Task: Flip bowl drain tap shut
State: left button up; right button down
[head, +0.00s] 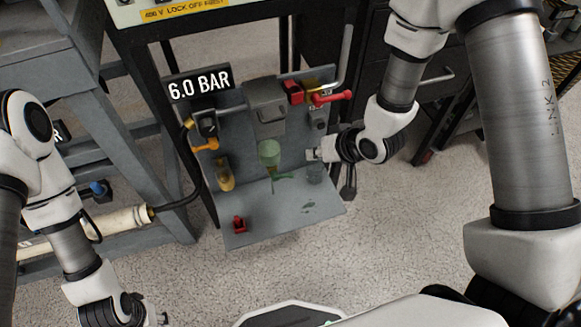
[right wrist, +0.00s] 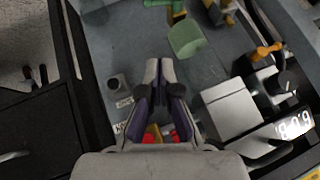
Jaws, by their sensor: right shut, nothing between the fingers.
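The green bowl (head: 269,152) hangs on the grey panel, in the middle. A green tap handle (head: 283,177) sits just below it, lying roughly sideways. In the right wrist view the green bowl (right wrist: 186,38) is beyond my fingertips, and part of the green handle (right wrist: 158,3) shows at the top edge. My right gripper (head: 313,154) is shut and empty, to the right of the bowl and apart from it and the handle. My left gripper (head: 161,318) is at the bottom left, far from the panel; its fingers are too small and cut off to judge.
A display (head: 199,88) reads 6.0 BAR. An orange handle (head: 205,146) and an amber bowl (head: 225,178) are on the panel's left. A red lever (head: 332,97) sticks out at upper right. A small red part (head: 239,224) stands on the tray (head: 270,229).

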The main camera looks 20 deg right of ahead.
jog(key=b, duration=0.2)
send_over(292, 176)
jog(key=d, duration=0.1)
notch_tip(292, 176, down, 8)
jog(key=f, duration=0.1)
jog(key=a+f+b, duration=0.1)
jog(key=shift+f, duration=0.35)
jog(key=shift+s+a+f, duration=0.15)
jog(key=shift+f, duration=0.3)
